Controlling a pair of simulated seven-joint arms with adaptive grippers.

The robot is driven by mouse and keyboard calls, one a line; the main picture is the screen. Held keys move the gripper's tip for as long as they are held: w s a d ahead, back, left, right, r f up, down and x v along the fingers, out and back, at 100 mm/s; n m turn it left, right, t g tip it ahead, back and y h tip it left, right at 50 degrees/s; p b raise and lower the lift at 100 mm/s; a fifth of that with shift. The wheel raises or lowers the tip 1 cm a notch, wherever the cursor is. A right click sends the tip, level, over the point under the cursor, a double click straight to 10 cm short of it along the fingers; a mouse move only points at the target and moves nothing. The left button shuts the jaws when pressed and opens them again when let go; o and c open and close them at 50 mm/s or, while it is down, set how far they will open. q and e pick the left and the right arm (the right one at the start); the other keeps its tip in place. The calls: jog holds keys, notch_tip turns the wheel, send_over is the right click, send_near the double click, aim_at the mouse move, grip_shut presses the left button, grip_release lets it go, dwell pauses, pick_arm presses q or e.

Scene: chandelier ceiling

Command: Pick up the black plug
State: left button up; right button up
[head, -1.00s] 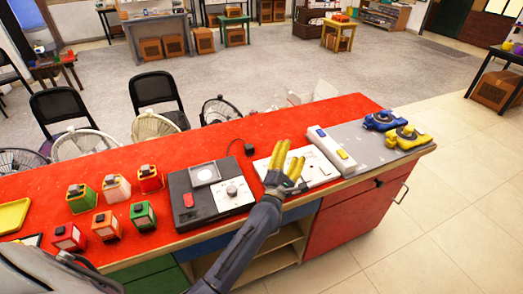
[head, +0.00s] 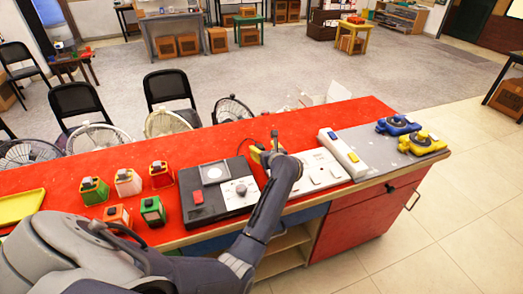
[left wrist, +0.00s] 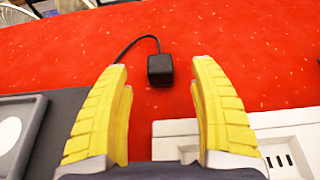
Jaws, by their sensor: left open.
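The black plug (left wrist: 159,70) is a small dark block on the red table, with its thin cord curving off to the left in the left wrist view. My left gripper (left wrist: 159,78) is open, with its two yellow fingers on either side of the plug in the picture. The plug shows beyond the gap between them, and nothing is held. My right gripper is not in view.
A black box with a dial (head: 215,205) stands left of the gripper and a white socket panel (head: 322,172) right of it. A white strip (head: 342,150) and blue (head: 397,125) and yellow (head: 422,143) devices lie farther right. Small coloured boxes (head: 162,174) stand left.

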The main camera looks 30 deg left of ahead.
aim_at(259, 145)
pick_arm(q)
jog(key=shift+x, duration=3.2)
jog(key=shift+c, duration=0.4)
jog(key=c, duration=1.2)
